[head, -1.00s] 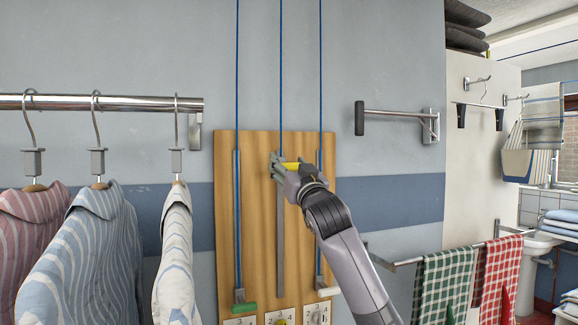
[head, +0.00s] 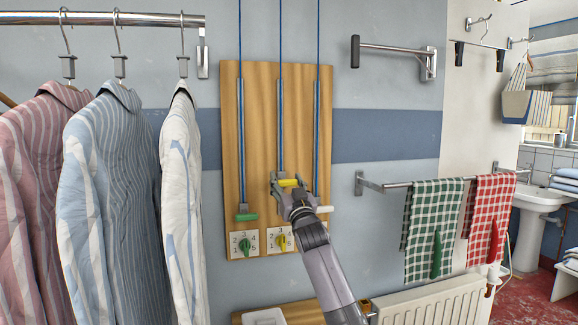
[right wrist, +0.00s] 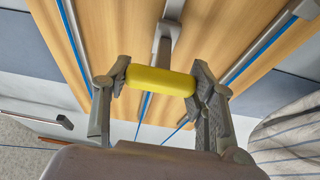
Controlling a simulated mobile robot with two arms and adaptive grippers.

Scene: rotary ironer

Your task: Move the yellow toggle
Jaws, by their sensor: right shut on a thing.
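The yellow toggle (head: 288,183) sits on the middle rail (head: 280,125) of a wooden board on the wall, near the rail's lower end. My right gripper (head: 288,187) is shut on it, partly hiding it from the head view. In the right wrist view the yellow toggle (right wrist: 160,81) is a rounded bar lying between both fingers (right wrist: 161,84), touching each at its ends. A blue cord (head: 280,35) runs up from the middle rail. My left gripper is not in view.
A green toggle (head: 246,217) hangs low on the left rail and a white one (head: 326,209) low on the right rail. Numbered dials (head: 244,245) sit below. Shirts (head: 120,190) hang left; a towel rail (head: 400,185) and radiator (head: 430,303) stand right.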

